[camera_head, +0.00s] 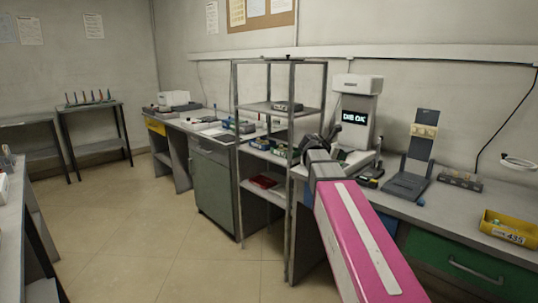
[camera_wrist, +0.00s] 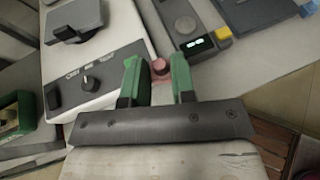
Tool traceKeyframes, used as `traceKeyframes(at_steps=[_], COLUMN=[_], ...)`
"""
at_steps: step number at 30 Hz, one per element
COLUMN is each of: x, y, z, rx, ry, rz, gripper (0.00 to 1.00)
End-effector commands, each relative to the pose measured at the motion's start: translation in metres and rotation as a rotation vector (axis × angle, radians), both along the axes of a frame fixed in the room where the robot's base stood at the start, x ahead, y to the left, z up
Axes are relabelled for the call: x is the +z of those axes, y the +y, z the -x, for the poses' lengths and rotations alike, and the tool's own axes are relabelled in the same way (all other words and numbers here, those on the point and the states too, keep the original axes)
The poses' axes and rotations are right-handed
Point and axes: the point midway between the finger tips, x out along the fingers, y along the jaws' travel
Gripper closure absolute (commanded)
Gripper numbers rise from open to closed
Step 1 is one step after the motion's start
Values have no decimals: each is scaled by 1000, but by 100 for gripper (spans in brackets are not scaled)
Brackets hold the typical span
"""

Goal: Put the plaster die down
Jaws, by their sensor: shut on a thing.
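In the wrist view my gripper (camera_wrist: 158,76) has two green fingers with a small reddish-pink piece (camera_wrist: 159,67) between their tips. I take this piece to be the plaster die; its shape is mostly hidden. The gripper is shut on it, above or close to a pale grey surface (camera_wrist: 145,35) beside a white device. I cannot tell whether the piece touches that surface. In the head view my pink arm reaches to the dark gripper (camera_head: 318,145) in front of the bench, by the metal rack. The die cannot be made out there.
A white device with a dark knob (camera_wrist: 88,80) is left of the fingers; a grey unit with a lit display (camera_wrist: 195,43) is right. In the head view are the metal rack (camera_head: 290,150), a machine reading "DIE OK" (camera_head: 354,117), a grey stand (camera_head: 408,185) and a yellow bin (camera_head: 508,228).

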Motion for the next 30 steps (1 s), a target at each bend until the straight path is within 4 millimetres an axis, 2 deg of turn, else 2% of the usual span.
traceKeyframes(at_steps=[1,6,15,22,30], x=[-15,-60,-125,-151,-153], y=[9,39,83,101,103], z=[18,58,111,132,132], rx=[16,71,149,180,182], ry=[3,5,4,0,0], rz=[-1,0,0,0,0], gripper=[100,100,100,100,100])
